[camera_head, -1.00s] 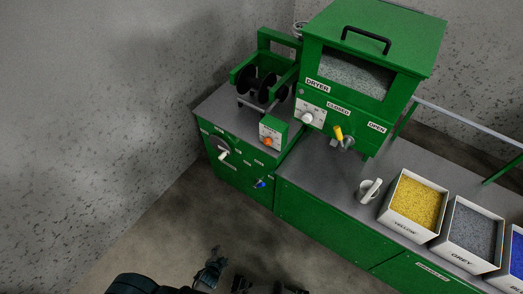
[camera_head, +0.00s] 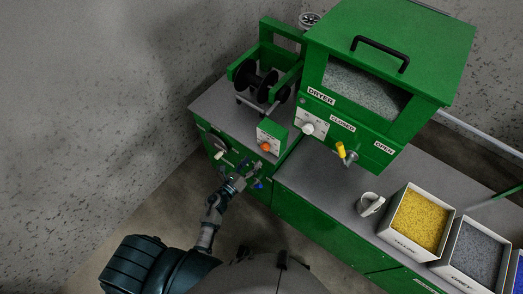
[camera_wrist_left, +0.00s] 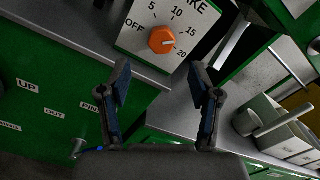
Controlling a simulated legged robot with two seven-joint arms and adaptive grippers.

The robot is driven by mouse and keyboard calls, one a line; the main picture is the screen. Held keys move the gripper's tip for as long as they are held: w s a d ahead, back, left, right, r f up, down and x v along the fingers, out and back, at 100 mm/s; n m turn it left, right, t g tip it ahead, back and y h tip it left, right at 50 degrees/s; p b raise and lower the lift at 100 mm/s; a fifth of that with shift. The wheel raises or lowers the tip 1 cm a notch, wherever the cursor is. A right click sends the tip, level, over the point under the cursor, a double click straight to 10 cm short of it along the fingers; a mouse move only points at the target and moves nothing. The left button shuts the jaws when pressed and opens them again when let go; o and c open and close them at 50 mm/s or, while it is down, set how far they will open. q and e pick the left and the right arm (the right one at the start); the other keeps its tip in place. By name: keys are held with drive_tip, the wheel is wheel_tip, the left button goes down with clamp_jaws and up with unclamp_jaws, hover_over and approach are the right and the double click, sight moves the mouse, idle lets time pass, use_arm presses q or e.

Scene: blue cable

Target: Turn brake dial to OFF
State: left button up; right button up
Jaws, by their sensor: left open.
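The brake dial (camera_head: 266,146) is an orange knob on the white front of a small green box on the left counter. In the left wrist view the dial (camera_wrist_left: 162,40) shows close up, with OFF, 5, 10, 15 and 20 printed around it. A small pale mark shows on its right side, towards the 15 to 20 end. My left gripper (camera_head: 240,174) is in front of the cabinet, below the dial. In the left wrist view its two fingers (camera_wrist_left: 160,76) are spread, empty and apart from the dial. My right gripper is not in view.
A black spool (camera_head: 252,82) stands behind the brake box. The green dryer (camera_head: 365,75) with a yellow-handled valve (camera_head: 341,150) stands to the right. A white mug (camera_head: 370,204) and a bin of yellow granules (camera_head: 418,222) sit on the right counter. Levers are on the cabinet front.

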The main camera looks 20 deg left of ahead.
sight(264, 149)
use_arm(q)
drive_tip(key=x, duration=0.7)
drive_tip(key=shift+w+d, duration=0.1)
drive_tip(key=shift+d, duration=0.05)
drive_tip(key=c, duration=1.2)
